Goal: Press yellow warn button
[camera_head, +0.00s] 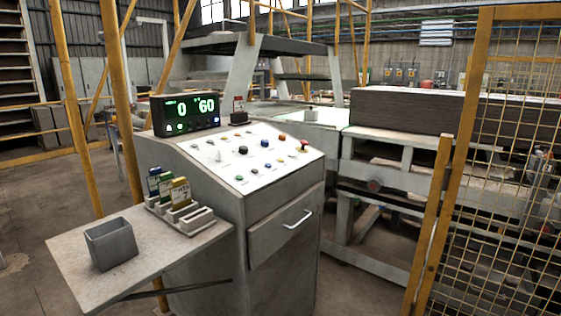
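The control console (250,205) stands in the middle of the view, with a sloped white button panel (222,156) on top. The panel carries several small buttons and knobs in black, blue, green, orange, red and yellowish tones. A red mushroom-shaped button (304,145) sits near the right edge, and an orange-red one (282,136) is to its upper left. Small yellowish buttons show around the right half, but they are too small for me to tell which is the warn button. The labels are unreadable. My gripper is not in view.
A display (186,114) reading 0 and 60 stands behind the panel. A side shelf (75,262) at left holds a grey bin (111,243) and a rack of coloured cards (180,207). A yellow mesh fence (510,170) stands at right. Open floor shows at lower left.

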